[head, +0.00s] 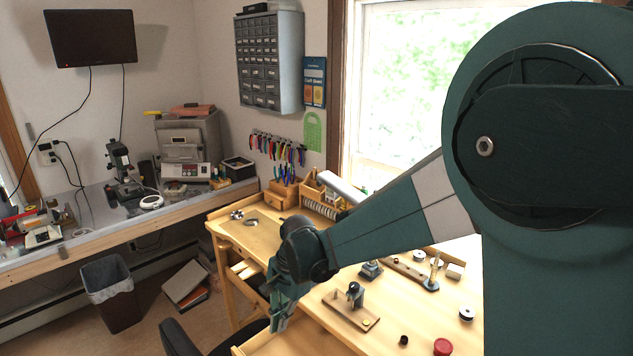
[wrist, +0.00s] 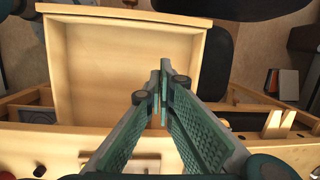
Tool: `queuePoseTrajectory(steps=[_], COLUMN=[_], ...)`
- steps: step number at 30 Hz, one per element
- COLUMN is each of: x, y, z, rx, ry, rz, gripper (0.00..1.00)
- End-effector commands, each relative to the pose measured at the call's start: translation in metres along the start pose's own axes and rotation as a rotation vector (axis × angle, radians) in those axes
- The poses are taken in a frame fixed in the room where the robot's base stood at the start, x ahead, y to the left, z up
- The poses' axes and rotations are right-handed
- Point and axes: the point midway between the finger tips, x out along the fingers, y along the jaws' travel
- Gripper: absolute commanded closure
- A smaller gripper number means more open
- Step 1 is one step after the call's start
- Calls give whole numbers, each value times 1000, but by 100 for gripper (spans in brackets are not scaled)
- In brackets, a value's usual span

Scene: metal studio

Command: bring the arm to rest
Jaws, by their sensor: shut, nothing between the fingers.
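My arm reaches from the right of the head view down to the left, over the wooden workbench (head: 325,300). My gripper (head: 279,322) hangs at the bench's front edge, pointing down, with nothing in it. In the wrist view my gripper (wrist: 162,75) shows its two green fingers meeting at the tips, above the side of an open wooden drawer (wrist: 120,65). The drawer looks empty inside. In the head view the drawer (head: 285,341) shows only in part at the bottom edge.
A black chair (head: 180,338) stands in front of the bench. A small fixture on a wooden board (head: 350,312), a red round pot (head: 443,347) and a spool (head: 466,314) stand on the bench top. A waste bin (head: 112,290) stands on the floor at left.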

Motion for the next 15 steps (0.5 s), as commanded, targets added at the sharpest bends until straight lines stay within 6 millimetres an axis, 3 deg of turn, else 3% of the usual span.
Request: queuePoseTrajectory(steps=[15], x=[-75], y=[70], z=[-21], rx=[-143], ry=[116], rz=[-92], gripper=[100])
